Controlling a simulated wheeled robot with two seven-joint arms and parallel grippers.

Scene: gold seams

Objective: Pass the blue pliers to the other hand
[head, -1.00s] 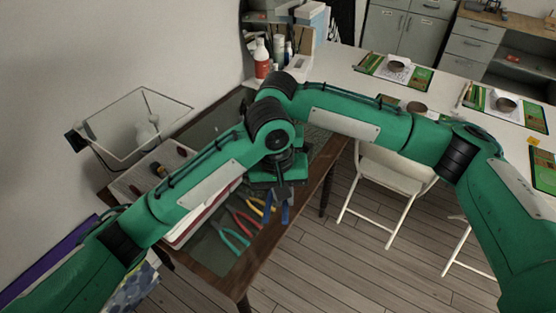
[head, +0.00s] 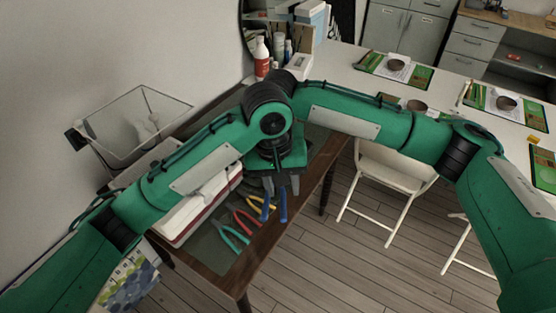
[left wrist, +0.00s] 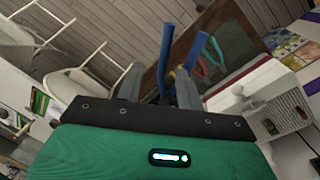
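The blue pliers (head: 283,206) hang handles-down at my left gripper (head: 281,186), by the front edge of the dark table. In the left wrist view the two blue handles (left wrist: 164,62) stick out past the grey fingers (left wrist: 158,82). The dark head of the pliers lies between those fingers, so the gripper appears shut on it. The handles are spread. My right arm comes in from the right and its end lies behind my left wrist. My right gripper is hidden there.
Yellow, red (head: 246,220) and teal pliers (head: 233,236) lie on the dark table (head: 212,254). A white box stands to their left. A folding chair (head: 385,180) and a long white table with place settings stand to the right. Bare floor is in front.

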